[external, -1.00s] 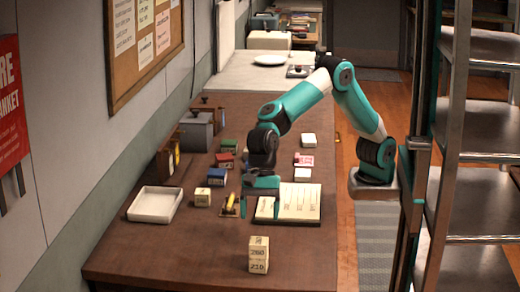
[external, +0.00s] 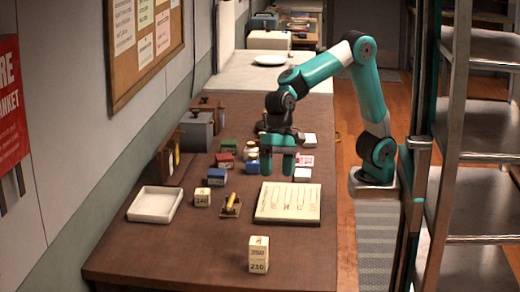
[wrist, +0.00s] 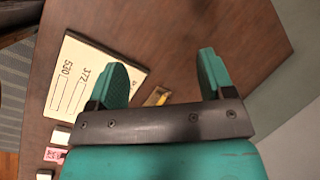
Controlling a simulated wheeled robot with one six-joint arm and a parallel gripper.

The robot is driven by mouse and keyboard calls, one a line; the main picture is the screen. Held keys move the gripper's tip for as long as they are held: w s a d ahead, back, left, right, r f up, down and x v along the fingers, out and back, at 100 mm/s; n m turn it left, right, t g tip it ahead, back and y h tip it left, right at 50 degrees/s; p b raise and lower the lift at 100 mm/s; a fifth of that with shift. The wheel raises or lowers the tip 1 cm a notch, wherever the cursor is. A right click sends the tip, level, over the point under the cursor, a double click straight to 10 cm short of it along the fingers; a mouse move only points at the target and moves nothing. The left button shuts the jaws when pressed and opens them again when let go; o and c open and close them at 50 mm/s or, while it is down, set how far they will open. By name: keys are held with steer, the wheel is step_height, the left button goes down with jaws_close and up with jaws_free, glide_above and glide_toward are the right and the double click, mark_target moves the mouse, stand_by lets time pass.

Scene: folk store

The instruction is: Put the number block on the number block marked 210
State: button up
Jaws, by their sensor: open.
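A pale number block (external: 258,246) stands on the number block marked 210 (external: 258,266), as an upright stack near the front of the table. The upper block's number is too small to read surely. Another pale number block (external: 202,197), seemingly marked 140, stands beside the white tray. My gripper (external: 279,172) is open and empty, raised above the table behind the stack. Its two teal fingers stand apart in the wrist view (wrist: 163,68), with bare table between their tips. The stack does not show in the wrist view.
A white tray (external: 155,205) is at left. Small coloured boxes (external: 217,176) stand behind. The table around the stack is clear.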

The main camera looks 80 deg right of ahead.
steer(key=s+d+f+n, duration=0.2)
steer(key=s+d+n, duration=1)
steer(key=d+n, duration=0.2)
steer(key=shift+s+f+n, duration=0.3)
steer(key=shift+s+n, duration=0.1)
steer(key=shift+n, duration=0.4)
steer(key=shift+d, duration=0.1)
step_height(320, 180, up, 3)
steer(key=p, duration=0.3)
steer(key=shift+r, duration=0.1)
